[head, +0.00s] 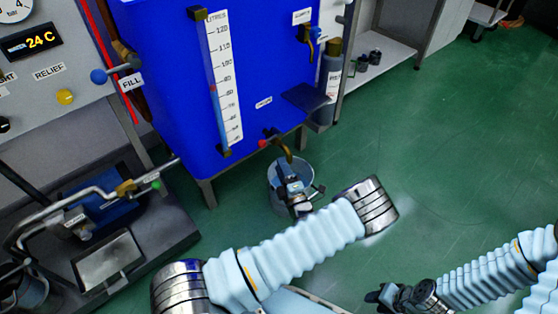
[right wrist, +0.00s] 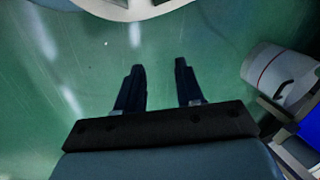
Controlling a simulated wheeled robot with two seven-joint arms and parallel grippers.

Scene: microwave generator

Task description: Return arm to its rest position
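My left arm's pale blue sleeve crosses the lower middle of the head view. My left gripper (head: 284,168) is a dark shape in front of a pale bucket (head: 277,203), just below the brass tap (head: 284,150) of the blue tank (head: 165,75). Its fingers are small and overlap the tap and bucket, so I cannot tell whether it touches either. My right gripper (head: 373,297) is low at the bottom right of the head view. In the right wrist view, its two dark fingers (right wrist: 160,85) are apart with only green floor between them.
A control panel (head: 50,75) and a dark pipework stand (head: 165,235) are on the left. A grey shelf (head: 385,55) stands behind the tank's right side. Open green floor (head: 470,130) lies to the right. A white cylindrical object (right wrist: 280,75) is at the right wrist view's right edge.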

